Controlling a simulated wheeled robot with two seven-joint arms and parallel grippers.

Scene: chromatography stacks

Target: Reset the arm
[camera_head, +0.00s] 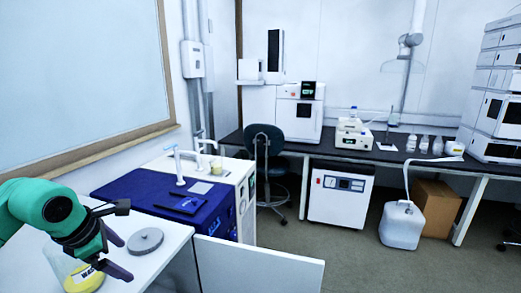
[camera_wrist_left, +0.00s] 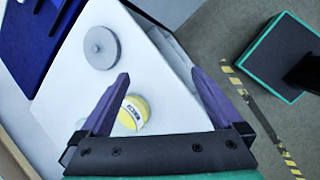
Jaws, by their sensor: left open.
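My left arm is green and comes in from the left in the head view. Its gripper (camera_head: 124,258) has dark purple fingers and is open above the white counter (camera_head: 170,235). In the left wrist view the two fingers of the left gripper (camera_wrist_left: 165,80) stand wide apart with nothing gripped between them. A flask with yellow contents and a label (camera_head: 83,278) stands on the counter, partly hidden by the gripper; its yellow part shows in the left wrist view (camera_wrist_left: 134,112), beyond the left finger. My right gripper is not in view.
A grey round disc with a knob (camera_head: 145,241) lies on the counter near the gripper. A blue-topped unit (camera_head: 150,190) stands behind it. A white jug (camera_head: 401,226) and cardboard box (camera_head: 437,207) stand on the floor. Open floor (camera_head: 350,265) lies to the right.

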